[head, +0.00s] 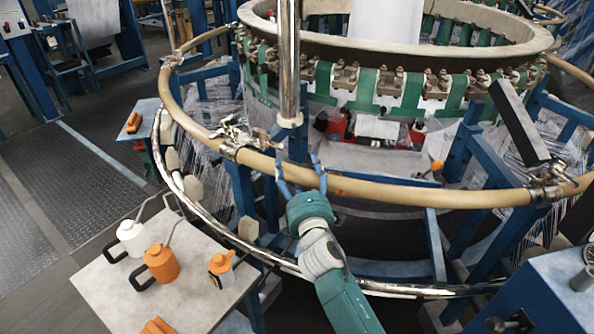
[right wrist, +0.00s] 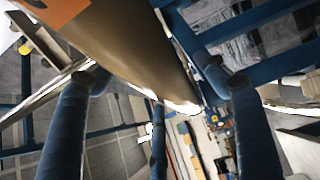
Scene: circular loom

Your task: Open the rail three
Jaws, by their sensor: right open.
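A tan ring rail (head: 430,197) curves around the front of the circular loom; no number is readable, so I cannot tell which part is rail three. It shows a small orange mark (head: 339,192). Metal clamps sit on it at the left (head: 238,142) and right (head: 546,184). My right gripper (head: 298,162) is open at the rail between these clamps, its blue fingers overlapping it in the head view. In the right wrist view, the rail (right wrist: 130,42) runs diagonally past the spread fingers (right wrist: 155,82); contact is unclear. My left gripper is not in view.
A side table (head: 120,295) at the lower left holds a white can (head: 131,238) and orange cans (head: 161,263). A lower chrome rail (head: 400,288) passes below my forearm. Floor at left is clear.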

